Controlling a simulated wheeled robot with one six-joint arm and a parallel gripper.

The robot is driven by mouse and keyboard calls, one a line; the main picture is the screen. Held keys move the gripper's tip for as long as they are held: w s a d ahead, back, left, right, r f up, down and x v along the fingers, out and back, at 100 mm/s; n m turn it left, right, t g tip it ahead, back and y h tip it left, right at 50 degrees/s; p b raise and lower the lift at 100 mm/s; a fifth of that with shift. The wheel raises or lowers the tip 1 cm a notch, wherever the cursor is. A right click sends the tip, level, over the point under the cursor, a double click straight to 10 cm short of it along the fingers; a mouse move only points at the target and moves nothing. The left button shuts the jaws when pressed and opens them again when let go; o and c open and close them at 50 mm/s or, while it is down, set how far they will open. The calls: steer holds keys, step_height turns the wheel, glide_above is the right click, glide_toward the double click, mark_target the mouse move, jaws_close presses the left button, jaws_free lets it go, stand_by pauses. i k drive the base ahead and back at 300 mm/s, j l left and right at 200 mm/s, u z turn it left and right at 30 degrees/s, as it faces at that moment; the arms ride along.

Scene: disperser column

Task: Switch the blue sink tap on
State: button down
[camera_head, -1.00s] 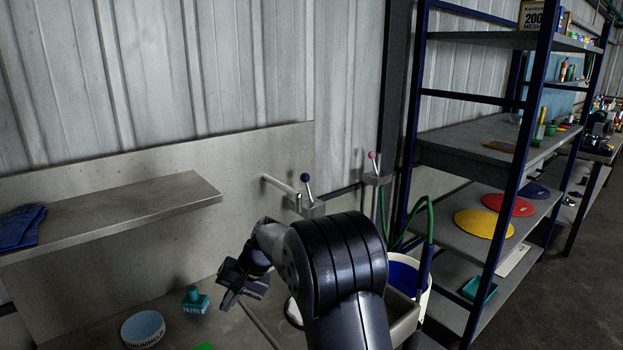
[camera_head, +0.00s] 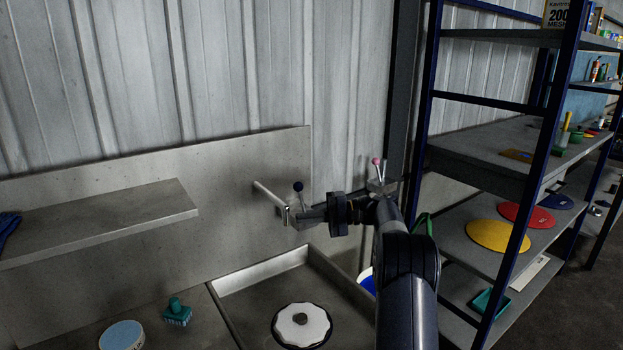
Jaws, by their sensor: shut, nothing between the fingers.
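The blue sink tap has a lever with a dark blue ball knob (camera_head: 298,187), mounted on a small valve block at the wall panel. Its metal spout (camera_head: 268,195) reaches out left of the lever over the sink (camera_head: 255,272). My gripper (camera_head: 306,216) is shut and empty, pointing left. Its tip is just below the blue knob, in front of the valve block, and hides part of it. I cannot tell whether it touches the lever or block. The lever looks roughly upright. No water is visible at the spout.
A pink-knobbed lever (camera_head: 377,162) stands right behind my arm. A white round lid-like object (camera_head: 302,325) lies in the sink. A teal brush (camera_head: 177,313) and a round tub (camera_head: 122,335) stand left. A wall shelf (camera_head: 100,220) juts out at left; a blue-framed rack is at right.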

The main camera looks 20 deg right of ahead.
mark_target(298, 187)
steer(key=i+l, duration=0.4)
steer(key=l, duration=0.2)
steer(key=i+l+u, duration=0.1)
steer(key=l, duration=0.25)
steer(key=i, duration=0.1)
